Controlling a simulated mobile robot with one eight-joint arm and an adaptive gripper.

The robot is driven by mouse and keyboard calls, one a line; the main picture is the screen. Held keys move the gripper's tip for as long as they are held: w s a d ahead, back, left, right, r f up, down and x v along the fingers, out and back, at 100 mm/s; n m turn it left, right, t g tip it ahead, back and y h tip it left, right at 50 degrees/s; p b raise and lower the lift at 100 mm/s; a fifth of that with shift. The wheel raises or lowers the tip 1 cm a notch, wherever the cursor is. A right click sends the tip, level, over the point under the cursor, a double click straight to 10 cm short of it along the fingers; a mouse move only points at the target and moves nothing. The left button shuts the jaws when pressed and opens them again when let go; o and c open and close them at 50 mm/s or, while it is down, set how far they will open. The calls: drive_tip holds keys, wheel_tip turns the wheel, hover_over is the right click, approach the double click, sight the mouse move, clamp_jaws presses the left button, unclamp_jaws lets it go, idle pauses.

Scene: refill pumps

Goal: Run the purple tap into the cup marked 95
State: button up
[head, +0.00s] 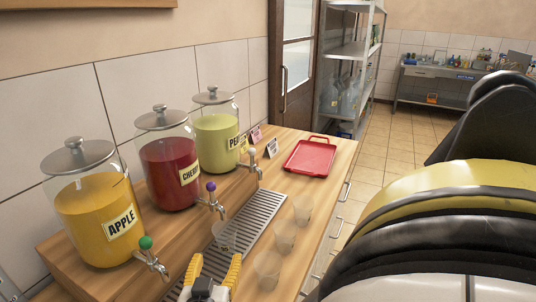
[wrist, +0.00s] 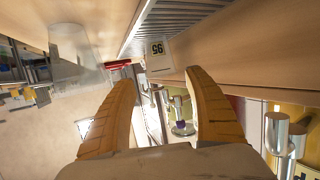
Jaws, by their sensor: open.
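The purple tap (head: 211,193) has a purple knob and sits on the front of the cherry jar's stand. In the wrist view, which is upside down, a tap with a purple spot (wrist: 182,126) shows between my fingers. A clear cup (head: 224,236) stands on the drip tray near the purple tap; its label is too small to read there. The wrist view shows a cup with a label reading 95 (wrist: 157,50) by the grille, ahead of my fingertips. My gripper (head: 214,263) is open and empty, with yellow fingers, just in front of the tray cup.
Three clear cups stand along the counter's right edge: far (head: 303,208), middle (head: 285,237) and near (head: 267,270). A green tap (head: 147,254) is close on the left, below the apple jar (head: 98,222). A red tray (head: 307,158) lies at the back.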

drive_tip(key=c, duration=0.4)
drive_tip(key=shift+w+r, duration=0.3)
drive_tip(key=c, duration=0.6)
drive_tip(key=w+r+m+y, duration=0.1)
drive_tip(key=w+r, duration=0.1)
drive_tip(key=w+r+t+y+p, duration=0.1)
drive_tip(key=w+r, duration=0.1)
drive_tip(key=w+d+r+m+y+p, duration=0.1)
drive_tip(key=r, duration=0.1)
drive_tip(key=shift+w+m, duration=0.3)
drive_tip(key=shift+w, duration=0.1)
clamp_jaws()
drive_tip(key=w+d+r+m+y+p, duration=0.2)
drive_tip(key=w+d+r+y+p, duration=0.15)
drive_tip(key=r+y, duration=0.2)
drive_tip(key=s+d+r+m+g+y+p, duration=0.1)
drive_tip(key=s+d+m+g+y+p, duration=0.1)
drive_tip(key=d+g, duration=0.5)
drive_tip(key=shift+s+r+y+p, duration=0.2)
drive_tip(key=shift+s+y+p, duration=0.4)
drive_tip(key=shift+s+y, duration=0.95)
drive_tip(key=shift+s+h, duration=0.25)
drive_tip(key=shift+h, duration=0.05)
